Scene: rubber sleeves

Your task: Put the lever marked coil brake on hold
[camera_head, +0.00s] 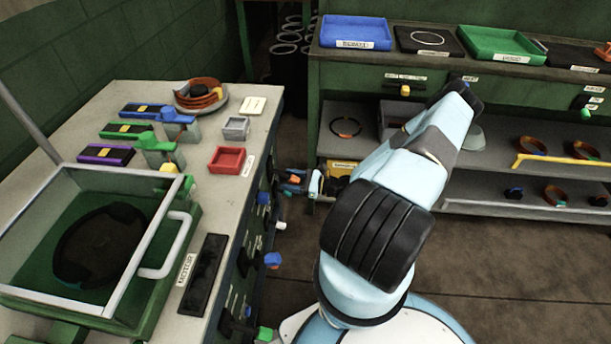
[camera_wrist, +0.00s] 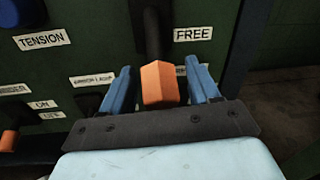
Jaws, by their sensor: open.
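A lever with a dark shaft and an orange handle (camera_wrist: 160,84) is on the dark green panel in the wrist view. The handle points down. A label FREE (camera_wrist: 193,34) is to the right of its shaft; a lower label is partly hidden behind the right finger. I cannot read a coil brake mark. My gripper (camera_wrist: 158,68) is open, one blue finger on each side of the orange handle, with a gap visible on both sides. In the head view my gripper (camera_head: 306,183) is at the bench's right side, by the small orange handle (camera_head: 293,179).
A TENSION label (camera_wrist: 42,40) is at the upper left, under a blue knob (camera_wrist: 20,12). Another orange knob (camera_wrist: 9,141) is at lower left beside ON and OFF labels. Blue (camera_head: 272,260) and green (camera_head: 264,333) knobs project from the bench's side in the head view.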

